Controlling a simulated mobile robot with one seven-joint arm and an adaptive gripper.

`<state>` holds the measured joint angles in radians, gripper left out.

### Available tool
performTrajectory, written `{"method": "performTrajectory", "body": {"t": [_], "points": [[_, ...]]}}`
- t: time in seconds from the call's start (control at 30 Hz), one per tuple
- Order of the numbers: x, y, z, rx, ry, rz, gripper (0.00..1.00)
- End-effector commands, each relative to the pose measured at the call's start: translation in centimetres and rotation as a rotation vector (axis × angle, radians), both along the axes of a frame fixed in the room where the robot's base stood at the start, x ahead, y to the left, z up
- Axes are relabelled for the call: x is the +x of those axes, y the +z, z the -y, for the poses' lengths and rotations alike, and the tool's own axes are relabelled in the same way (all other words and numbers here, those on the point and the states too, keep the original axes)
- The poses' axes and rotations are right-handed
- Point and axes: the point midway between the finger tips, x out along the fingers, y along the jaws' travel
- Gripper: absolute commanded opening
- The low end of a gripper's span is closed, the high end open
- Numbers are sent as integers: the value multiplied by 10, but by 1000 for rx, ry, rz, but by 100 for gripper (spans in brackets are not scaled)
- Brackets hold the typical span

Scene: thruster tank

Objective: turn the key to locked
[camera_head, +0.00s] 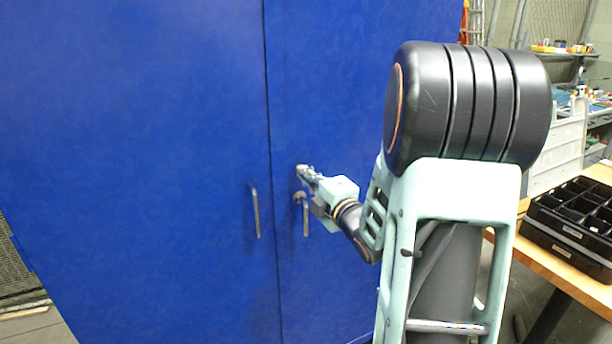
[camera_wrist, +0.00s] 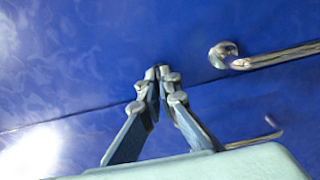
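A tall blue cabinet (camera_head: 140,120) with two doors fills the left and middle of the head view. My gripper (camera_head: 302,170) is at the right door, just above its lever handle (camera_head: 305,215). In the wrist view, the fingers of my gripper (camera_wrist: 157,78) converge at the door face and nearly meet. A small dark piece, seemingly the key (camera_wrist: 163,70), shows at the fingertips. The fingers appear shut on it. Most of the key and its lock are hidden by the fingers, so I cannot tell the key's angle.
The right door's lever handle also shows close beside the fingers in the wrist view (camera_wrist: 275,57). The left door has a metal handle (camera_head: 255,212) across the seam. A wooden table (camera_head: 590,284) with black bins (camera_head: 575,222) stands at the right.

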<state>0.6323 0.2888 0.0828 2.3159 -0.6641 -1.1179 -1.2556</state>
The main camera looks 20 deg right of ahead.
Motion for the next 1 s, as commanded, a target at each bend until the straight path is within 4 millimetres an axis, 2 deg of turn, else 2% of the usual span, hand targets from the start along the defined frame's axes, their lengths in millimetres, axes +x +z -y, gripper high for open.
{"method": "performTrajectory", "body": {"t": [0.37,1.0], "points": [[0,-3,0,194,0,-5,0],[0,-1,0,796,0,-28,0]]}}
